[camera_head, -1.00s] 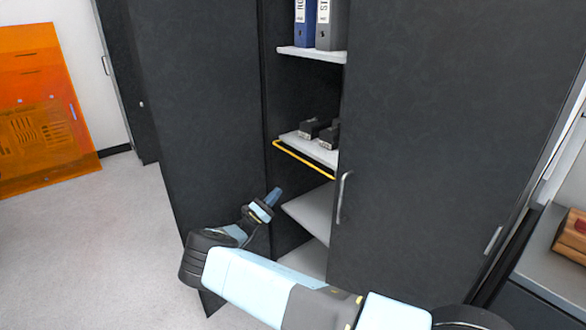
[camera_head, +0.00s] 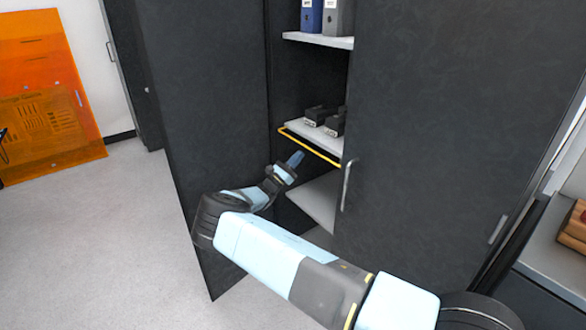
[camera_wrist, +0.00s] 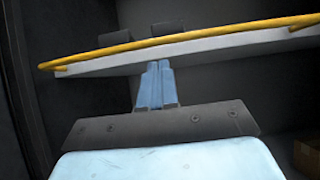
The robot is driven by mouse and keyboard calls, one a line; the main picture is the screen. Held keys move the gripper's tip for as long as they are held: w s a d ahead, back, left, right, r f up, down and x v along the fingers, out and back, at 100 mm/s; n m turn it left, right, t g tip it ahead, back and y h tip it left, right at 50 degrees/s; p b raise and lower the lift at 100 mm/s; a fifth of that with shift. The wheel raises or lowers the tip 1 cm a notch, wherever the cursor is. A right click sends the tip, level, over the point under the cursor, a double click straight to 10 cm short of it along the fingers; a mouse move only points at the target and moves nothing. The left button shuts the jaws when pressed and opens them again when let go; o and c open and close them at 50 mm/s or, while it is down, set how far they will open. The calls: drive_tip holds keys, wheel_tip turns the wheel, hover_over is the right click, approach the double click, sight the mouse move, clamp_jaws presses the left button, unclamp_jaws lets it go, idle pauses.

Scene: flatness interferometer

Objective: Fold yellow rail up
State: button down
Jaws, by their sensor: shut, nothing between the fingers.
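The yellow rail (camera_head: 312,147) runs along the front edge of a white cabinet shelf (camera_head: 300,127), slightly below the shelf's top in the head view. In the wrist view the yellow rail (camera_wrist: 190,37) crosses the upper part of the picture, along the white shelf edge (camera_wrist: 215,45). My gripper (camera_head: 297,158) is shut and empty, just below and in front of the rail. In the wrist view the blue fingers of my gripper (camera_wrist: 155,68) are together and point up at the shelf's underside. I cannot tell whether they touch it.
Two black devices (camera_head: 325,120) sit on the shelf behind the rail. Binders (camera_head: 322,15) stand on the shelf above. An open dark door (camera_head: 215,120) is at left and a closed one (camera_head: 440,130) with a handle (camera_head: 347,185) at right. A lower shelf (camera_head: 318,200) is empty.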

drive_tip(key=shift+w+d+r, duration=0.1)
drive_tip(key=shift+d+r, duration=0.05)
drive_tip(key=shift+r, duration=0.65)
drive_tip(key=shift+r+g+y, duration=0.25)
drive_tip(key=shift+g+y, duration=0.05)
